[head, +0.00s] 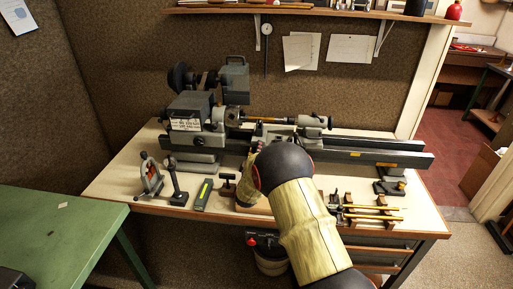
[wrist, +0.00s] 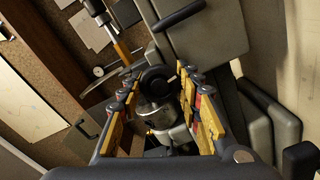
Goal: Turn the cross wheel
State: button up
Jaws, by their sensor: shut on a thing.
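The grey lathe (head: 205,140) stands along the back of the bench. In the wrist view, the dark round cross wheel (wrist: 153,79) sits between the tips of my gripper (wrist: 158,84). The yellow-padded fingers reach to both sides of the wheel, and the gripper is shut on it. A grey metal housing (wrist: 158,112) shows below the wheel, between the fingers. In the head view, my arm covers the front of the lathe carriage, hiding the wheel and most of the gripper.
A green table (head: 60,235) stands at left. Drawers (head: 385,262) are below.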

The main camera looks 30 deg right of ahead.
jog(key=n+p, duration=0.2)
jog(key=n, duration=0.3)
jog(key=shift+a+f+n, duration=0.1)
jog(key=shift+n, duration=0.3)
dwell(0.4)
jog(key=o, duration=1.2)
jog(key=shift+c, duration=0.2)
jog(key=v, duration=1.2)
